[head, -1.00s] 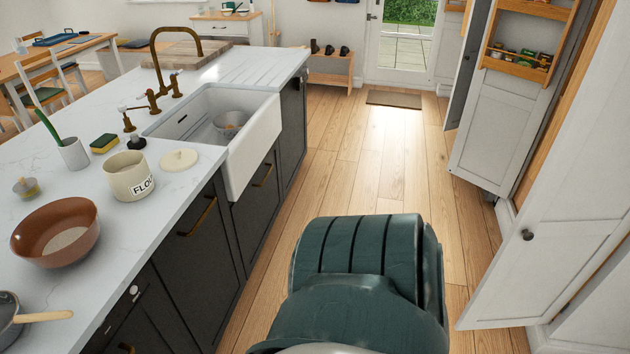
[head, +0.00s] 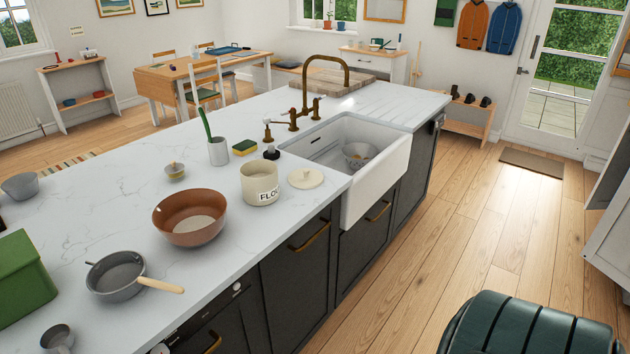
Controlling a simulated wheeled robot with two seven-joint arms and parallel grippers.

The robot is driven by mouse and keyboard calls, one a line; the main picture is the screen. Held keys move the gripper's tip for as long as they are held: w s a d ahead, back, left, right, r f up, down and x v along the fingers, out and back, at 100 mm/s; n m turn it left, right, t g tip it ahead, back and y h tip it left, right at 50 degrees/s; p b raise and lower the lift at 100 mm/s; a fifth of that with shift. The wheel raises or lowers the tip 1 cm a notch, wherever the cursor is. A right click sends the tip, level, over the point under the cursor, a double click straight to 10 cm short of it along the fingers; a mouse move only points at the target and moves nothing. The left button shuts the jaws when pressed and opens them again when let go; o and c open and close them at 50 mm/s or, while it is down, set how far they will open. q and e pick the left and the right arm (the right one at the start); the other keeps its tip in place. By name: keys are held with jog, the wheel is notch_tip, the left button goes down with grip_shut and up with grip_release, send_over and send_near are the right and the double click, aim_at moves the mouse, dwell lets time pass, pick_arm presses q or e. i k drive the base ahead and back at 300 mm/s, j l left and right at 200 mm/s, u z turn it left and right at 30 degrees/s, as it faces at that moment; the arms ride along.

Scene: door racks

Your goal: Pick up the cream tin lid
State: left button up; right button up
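The cream tin lid (head: 306,178) is a round, flat disc with a small knob on top. It lies on the white worktop near its front edge, just right of the open cream flour tin (head: 260,184) and left of the sink. The tin stands upright with "FLOUR" lettering partly visible on its side. Neither of my grippers is in view.
The white sink (head: 392,170) holds a metal colander (head: 358,154). A brown bowl (head: 190,217), a grey pan (head: 117,276), a yellow-green sponge (head: 244,147) and a soap dispenser (head: 270,138) share the worktop (head: 110,200).

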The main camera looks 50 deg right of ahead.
aim_at(304, 178)
jog(key=z, duration=1.15)
